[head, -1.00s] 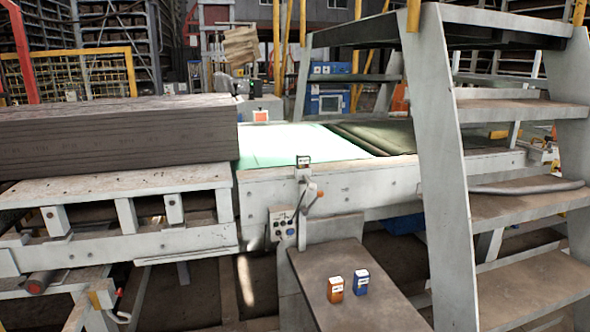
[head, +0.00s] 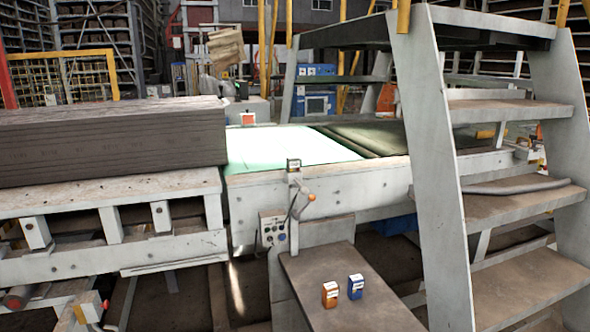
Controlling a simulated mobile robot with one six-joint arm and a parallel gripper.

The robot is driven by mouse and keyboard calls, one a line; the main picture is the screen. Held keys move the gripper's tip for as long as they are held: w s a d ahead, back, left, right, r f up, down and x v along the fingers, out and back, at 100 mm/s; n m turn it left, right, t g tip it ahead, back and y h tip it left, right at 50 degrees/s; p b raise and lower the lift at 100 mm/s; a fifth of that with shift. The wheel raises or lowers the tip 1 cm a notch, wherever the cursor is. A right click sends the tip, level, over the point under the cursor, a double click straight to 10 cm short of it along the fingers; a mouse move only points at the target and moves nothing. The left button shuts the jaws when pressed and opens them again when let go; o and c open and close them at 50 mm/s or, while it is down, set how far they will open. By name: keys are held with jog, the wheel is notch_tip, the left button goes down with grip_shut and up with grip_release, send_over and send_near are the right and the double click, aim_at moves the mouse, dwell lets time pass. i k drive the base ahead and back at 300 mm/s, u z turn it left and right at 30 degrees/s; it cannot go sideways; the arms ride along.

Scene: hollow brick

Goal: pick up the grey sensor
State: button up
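A small dark grey box with a pale label (head: 293,165), which looks like the grey sensor, stands upright on the near edge of the conveyor frame, above a lever with an orange end. Two similar small boxes, one orange (head: 329,294) and one blue (head: 356,287), stand side by side on the brown bench top below. My gripper is not in view.
A control box with buttons (head: 273,229) hangs on the conveyor's front, left of the lever. Grey metal stairs (head: 431,165) stand close on the right. A dark stack of boards (head: 110,140) lies on the left frame. The bench top (head: 375,315) is otherwise clear.

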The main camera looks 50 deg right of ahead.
aim_at(293, 163)
jog(key=i, duration=0.85)
jog(key=u, duration=0.05)
